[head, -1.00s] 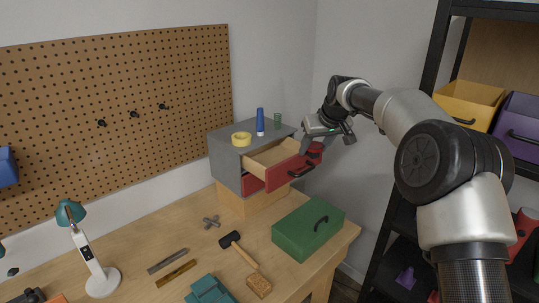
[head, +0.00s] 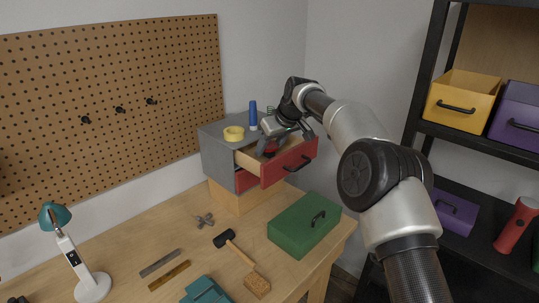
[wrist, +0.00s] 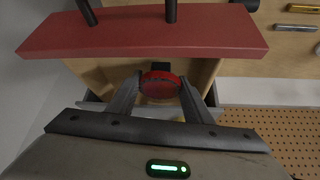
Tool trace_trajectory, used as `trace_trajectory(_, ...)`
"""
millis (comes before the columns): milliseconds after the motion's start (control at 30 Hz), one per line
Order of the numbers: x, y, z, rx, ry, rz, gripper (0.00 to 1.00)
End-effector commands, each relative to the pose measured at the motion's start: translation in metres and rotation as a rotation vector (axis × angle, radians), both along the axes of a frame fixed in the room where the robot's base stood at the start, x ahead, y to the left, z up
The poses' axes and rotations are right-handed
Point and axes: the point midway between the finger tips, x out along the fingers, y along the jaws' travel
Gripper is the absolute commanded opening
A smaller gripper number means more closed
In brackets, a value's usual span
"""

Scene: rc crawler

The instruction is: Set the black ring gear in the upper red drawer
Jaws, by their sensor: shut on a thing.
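My gripper (head: 267,146) is over the open upper red drawer (head: 292,163), behind its front panel. It is shut on a round red-and-dark part (wrist: 160,86), held between the two fingertips in the wrist view. The part looks red on its face with a dark middle; I cannot tell for certain that it is the black ring gear. The red drawer front (wrist: 150,32) crosses the top of the wrist view, with the wooden drawer interior beyond the fingers. How far the part is above the drawer floor is unclear.
The grey cabinet (head: 215,155) carries yellow tape (head: 234,133) and a blue bottle (head: 253,115). The lower red drawer (head: 245,181) is beneath. A shelf with bins (head: 455,98) is at right.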

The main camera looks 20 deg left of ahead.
Motion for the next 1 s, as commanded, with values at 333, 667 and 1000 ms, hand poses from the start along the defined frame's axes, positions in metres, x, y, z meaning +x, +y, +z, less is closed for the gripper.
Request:
trace_trajectory(333,0.000,0.000,-0.019,0.001,-0.002,-0.001,0.16)
trace_trajectory(667,0.000,0.000,-0.023,0.000,-0.001,-0.001,0.64)
trace_trajectory(1000,0.000,0.000,-0.020,0.000,-0.001,-0.001,0.64)
